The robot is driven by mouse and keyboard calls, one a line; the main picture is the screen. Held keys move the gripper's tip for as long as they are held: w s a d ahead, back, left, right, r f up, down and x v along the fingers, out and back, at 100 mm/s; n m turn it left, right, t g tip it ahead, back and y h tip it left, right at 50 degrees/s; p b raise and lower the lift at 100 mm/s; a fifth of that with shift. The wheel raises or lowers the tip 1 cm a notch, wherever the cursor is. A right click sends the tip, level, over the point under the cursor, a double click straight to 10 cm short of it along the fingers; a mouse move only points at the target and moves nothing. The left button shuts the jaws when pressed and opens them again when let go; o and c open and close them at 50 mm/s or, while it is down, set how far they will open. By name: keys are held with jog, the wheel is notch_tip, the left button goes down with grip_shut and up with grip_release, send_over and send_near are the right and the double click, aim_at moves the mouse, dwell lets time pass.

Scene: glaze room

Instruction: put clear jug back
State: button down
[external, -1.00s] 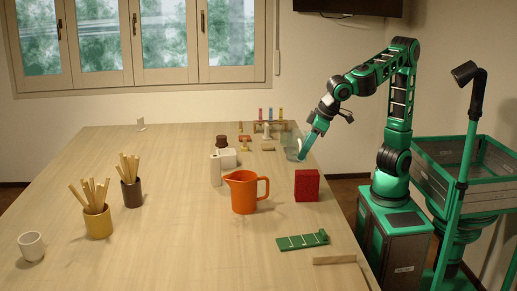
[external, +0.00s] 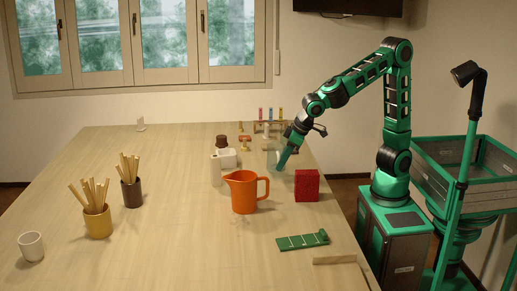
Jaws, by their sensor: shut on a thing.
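The clear jug (external: 271,157) is see-through and hard to make out on the right part of the wooden table. My gripper (external: 281,167) points down at its right side and is shut on it, apparently at the handle. The fingers hide part of the jug. I cannot tell whether its base touches the table.
An orange jug (external: 243,191) and a red block (external: 307,186) stand in front of my gripper. White containers (external: 226,158) stand to its left, a rack with coloured items (external: 268,125) behind. A green tool (external: 302,240) lies nearer.

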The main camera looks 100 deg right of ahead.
jog(key=shift+f, duration=1.25)
jog(key=c, duration=1.8)
grip_release()
jog(key=shift+f, duration=0.1)
